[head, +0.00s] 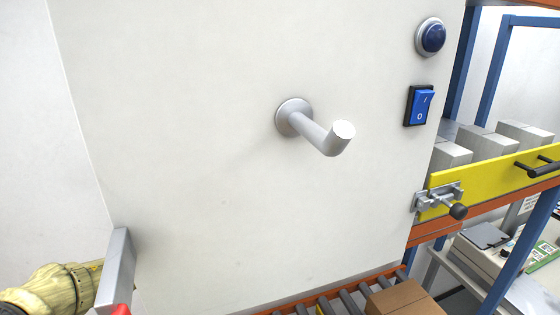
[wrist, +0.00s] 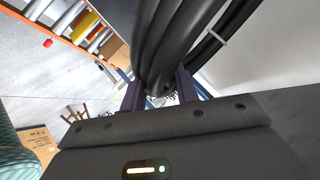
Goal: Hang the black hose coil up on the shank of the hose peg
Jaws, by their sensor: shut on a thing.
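The hose peg (head: 318,132) is a grey metal peg on the pale panel in the head view. Its round base is on the panel, its shank juts out toward the lower right, and its tip bends upward. The black hose coil (wrist: 172,40) shows only in the wrist view, as several thick black strands running up out of the picture, with a pale tie on one. My gripper (wrist: 160,92) is shut on the coil, with its dark fingers on either side of the strands. Neither gripper nor coil shows in the head view, so their distance from the peg cannot be told.
Right of the peg are a blue round button (head: 431,37), a blue rocker switch (head: 419,105) and a yellow bar (head: 490,181) with a latch. Below are rollers and a cardboard box (head: 404,299). A grey plate (head: 117,268) sticks out at lower left. The panel around the peg is clear.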

